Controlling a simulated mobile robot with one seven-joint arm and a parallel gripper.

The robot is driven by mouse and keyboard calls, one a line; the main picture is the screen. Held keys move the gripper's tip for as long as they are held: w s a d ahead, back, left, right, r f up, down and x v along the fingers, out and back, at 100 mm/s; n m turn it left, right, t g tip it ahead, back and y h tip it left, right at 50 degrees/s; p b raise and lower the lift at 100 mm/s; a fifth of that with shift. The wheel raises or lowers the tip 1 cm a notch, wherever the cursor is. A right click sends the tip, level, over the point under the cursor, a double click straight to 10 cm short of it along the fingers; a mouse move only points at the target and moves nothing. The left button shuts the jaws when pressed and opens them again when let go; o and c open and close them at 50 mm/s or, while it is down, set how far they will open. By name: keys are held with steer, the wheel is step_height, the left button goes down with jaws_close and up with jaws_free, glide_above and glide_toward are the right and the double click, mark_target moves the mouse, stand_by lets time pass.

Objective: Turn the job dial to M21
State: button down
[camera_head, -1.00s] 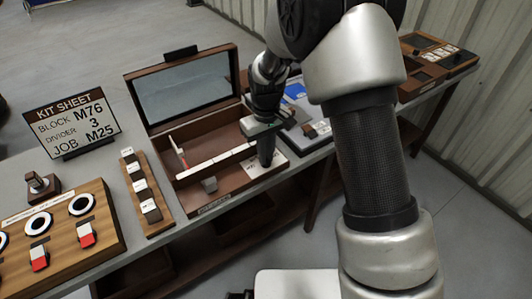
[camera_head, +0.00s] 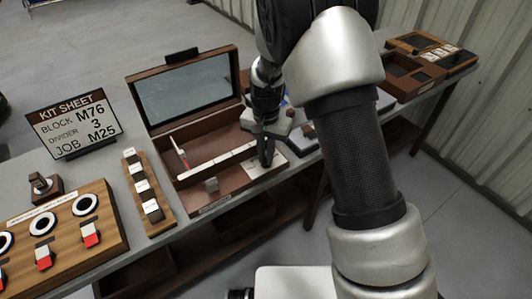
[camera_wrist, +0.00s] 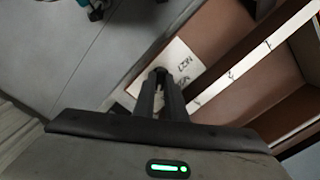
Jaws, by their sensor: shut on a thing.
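The job dial sits at the right end of the open wooden box, on a white label plate (camera_head: 280,164). The plate also shows in the wrist view (camera_wrist: 182,62), with small lettering like M27 and a second mark partly covered. My gripper (camera_head: 267,158) points down over the plate. In the wrist view its fingers (camera_wrist: 160,92) are close together, shut on the dial's knob, which they mostly hide. I cannot read which mark the dial points to. The kit sheet (camera_head: 74,122) reads block M76, divider 3, job M25.
The wooden box (camera_head: 212,202) has its lid (camera_head: 187,87) up behind and a white marked strip inside. A wooden strip of white-topped blocks (camera_head: 149,203) and a panel with switches (camera_head: 62,235) stand left. More trays (camera_head: 408,88) lie at the far right.

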steer(key=shift+m, duration=1.2)
steer(key=shift+p, duration=0.3)
steer(key=c, duration=1.8)
jaws_free()
steer(key=shift+r, duration=0.1)
step_height(320, 180, up, 17)
steer(key=p, duration=0.1)
steer(key=shift+r+p, duration=0.15)
steer(key=shift+p, duration=0.15)
